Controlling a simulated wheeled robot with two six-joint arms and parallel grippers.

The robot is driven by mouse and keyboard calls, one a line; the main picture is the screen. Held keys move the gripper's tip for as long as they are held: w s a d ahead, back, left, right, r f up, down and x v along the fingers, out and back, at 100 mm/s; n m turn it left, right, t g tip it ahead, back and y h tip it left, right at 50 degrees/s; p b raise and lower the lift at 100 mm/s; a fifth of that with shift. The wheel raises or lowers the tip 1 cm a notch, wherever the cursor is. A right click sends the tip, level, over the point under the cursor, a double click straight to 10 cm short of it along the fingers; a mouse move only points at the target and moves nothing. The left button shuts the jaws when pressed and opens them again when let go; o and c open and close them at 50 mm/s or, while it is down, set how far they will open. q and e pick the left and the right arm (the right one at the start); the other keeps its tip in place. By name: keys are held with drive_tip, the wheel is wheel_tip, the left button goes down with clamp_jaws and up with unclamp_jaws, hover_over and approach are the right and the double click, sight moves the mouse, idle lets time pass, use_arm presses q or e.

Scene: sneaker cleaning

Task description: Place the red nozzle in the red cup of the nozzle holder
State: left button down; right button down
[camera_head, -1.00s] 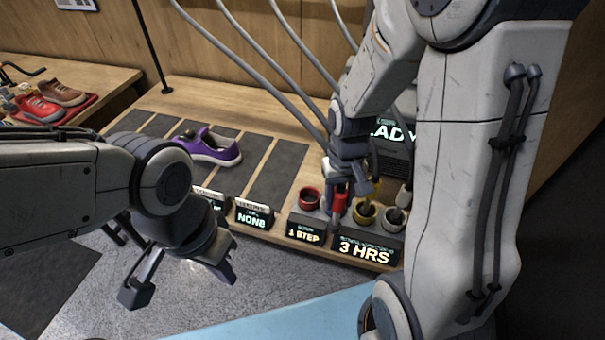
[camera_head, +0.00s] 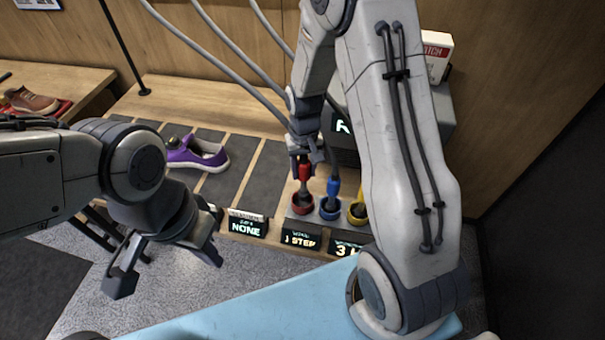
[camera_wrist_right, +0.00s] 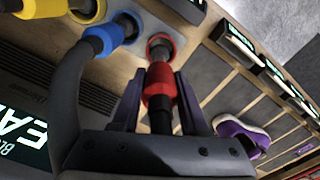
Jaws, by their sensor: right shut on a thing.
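The red nozzle (camera_head: 304,171) is held between the fingers of my right gripper (camera_head: 305,164), directly above the red cup (camera_head: 302,207) of the nozzle holder. In the right wrist view the red nozzle (camera_wrist_right: 158,84) sits between the two dark fingers (camera_wrist_right: 160,98) and points at the red cup (camera_wrist_right: 151,39). Its narrow tip overlaps the cup's opening; how deep it reaches is unclear. My left gripper (camera_head: 166,270) is open and empty, in front of the bench at the left.
A blue nozzle (camera_head: 333,187) stands in the blue cup (camera_head: 330,212), right beside the red cup. A yellow cup (camera_head: 357,215) is further right, partly behind my right arm. A purple sneaker (camera_head: 197,153) rests on the bench mats. Hoses hang across the back.

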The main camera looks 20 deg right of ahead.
sight(302, 179)
drive_tip(key=shift+w+a+f, duration=0.15)
drive_tip(key=shift+w+f, duration=0.15)
drive_tip(key=shift+f, duration=0.1)
wheel_tip(302, 179, down, 3)
drive_tip(key=shift+f+p, duration=0.1)
drive_tip(key=shift+p, duration=0.7)
drive_tip(key=shift+f, duration=0.2)
drive_tip(key=shift+f, duration=0.2)
drive_tip(key=shift+c, duration=2.1)
unclamp_jaws()
